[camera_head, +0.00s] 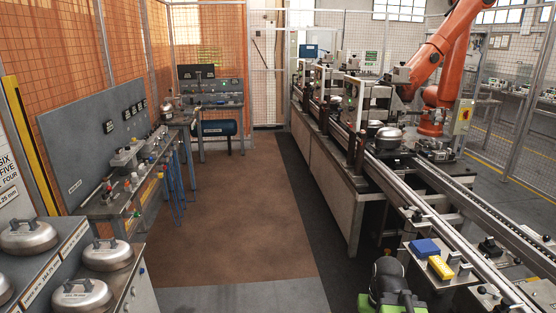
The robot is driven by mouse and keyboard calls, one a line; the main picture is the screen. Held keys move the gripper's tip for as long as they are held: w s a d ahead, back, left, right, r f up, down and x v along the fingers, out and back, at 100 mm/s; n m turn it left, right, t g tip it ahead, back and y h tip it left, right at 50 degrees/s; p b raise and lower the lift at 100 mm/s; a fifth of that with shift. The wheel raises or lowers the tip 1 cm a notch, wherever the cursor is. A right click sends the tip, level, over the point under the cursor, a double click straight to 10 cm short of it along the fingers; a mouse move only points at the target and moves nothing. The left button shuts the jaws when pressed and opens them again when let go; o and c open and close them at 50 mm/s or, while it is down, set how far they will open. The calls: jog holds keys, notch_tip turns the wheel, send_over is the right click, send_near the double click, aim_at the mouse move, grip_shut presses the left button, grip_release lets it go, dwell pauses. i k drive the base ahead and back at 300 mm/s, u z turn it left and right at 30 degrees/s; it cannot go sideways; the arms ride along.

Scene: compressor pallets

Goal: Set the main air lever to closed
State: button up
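I cannot make out the main air lever or its setting at this distance. A blue cylindrical tank (218,128) sits below the back bench (212,104), at the far end of the aisle. Small fittings and knobs line the left bench (112,206) in front of a grey panel (95,135); they are too small to tell apart. My gripper's fingers do not show in this view.
The brown floor (225,210) is clear between the left bench and the conveyor line (430,185) on the right. Metal compressor shells (107,254) stand at the lower left. An orange robot arm (440,55) reaches over the line. Mesh fencing encloses the area.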

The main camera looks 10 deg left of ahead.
aim_at(109, 189)
jog(key=u, duration=0.45)
jog(key=i, duration=1.65)
jog(key=u, duration=1.15)
jog(key=i, duration=0.45)
jog(key=u, duration=0.35)
jog(key=k, duration=0.85)
jog(key=u, duration=0.2)
jog(key=i, duration=0.95)
jog(key=z, duration=0.05)
jog(key=k, duration=1.2)
jog(key=z, duration=0.85)
jog(key=i, duration=1.75)
jog(key=z, duration=0.25)
